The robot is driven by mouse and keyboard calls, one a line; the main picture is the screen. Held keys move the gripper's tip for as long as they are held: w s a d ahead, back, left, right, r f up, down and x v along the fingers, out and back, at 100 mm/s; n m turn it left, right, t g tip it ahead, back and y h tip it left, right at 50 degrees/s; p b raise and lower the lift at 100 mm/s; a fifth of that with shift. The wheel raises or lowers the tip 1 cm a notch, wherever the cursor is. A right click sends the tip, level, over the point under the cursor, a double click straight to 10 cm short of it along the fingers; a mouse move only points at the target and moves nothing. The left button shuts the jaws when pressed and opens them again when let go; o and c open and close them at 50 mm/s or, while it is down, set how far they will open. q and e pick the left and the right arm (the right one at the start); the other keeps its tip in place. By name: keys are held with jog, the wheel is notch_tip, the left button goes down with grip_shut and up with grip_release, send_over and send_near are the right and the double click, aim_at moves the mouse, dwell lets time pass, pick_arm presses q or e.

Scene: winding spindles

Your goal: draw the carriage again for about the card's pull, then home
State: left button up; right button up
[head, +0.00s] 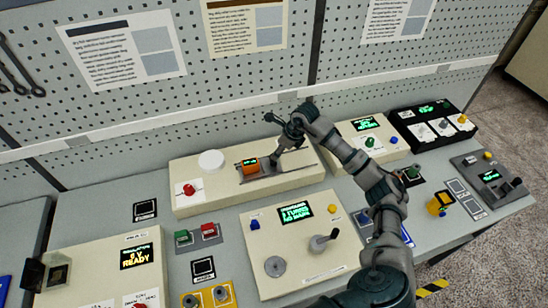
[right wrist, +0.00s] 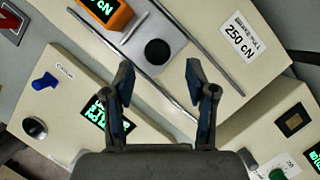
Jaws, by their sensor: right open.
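A grey carriage plate with a round black knob (right wrist: 157,52) sits between two metal rails in the right wrist view. An orange readout box (right wrist: 103,12) stands beside it, its green digits cut off except "cN". In the head view the orange box (head: 250,167) stands on the cream rail bench (head: 190,202). My right gripper (head: 284,128) is above this bench. In the right wrist view its fingers (right wrist: 158,78) are apart, with the knob just beyond and between the tips, nothing held. A card (right wrist: 243,38) ends in "PULL 250 cN". My left gripper is out of view.
A cream console with a green screen (head: 295,212) and a lever knob (head: 319,242) stands in front of the bench. A red knob (head: 189,189) and white disc (head: 211,160) are at the bench's left. Other consoles stand right (head: 365,124). A pegboard wall is behind.

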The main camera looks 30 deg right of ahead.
jog(key=x, duration=0.4)
jog(key=shift+a+f, duration=0.3)
jog(key=shift+f, duration=0.05)
jog(key=shift+w+f, duration=0.3)
jog(key=shift+f, duration=0.4)
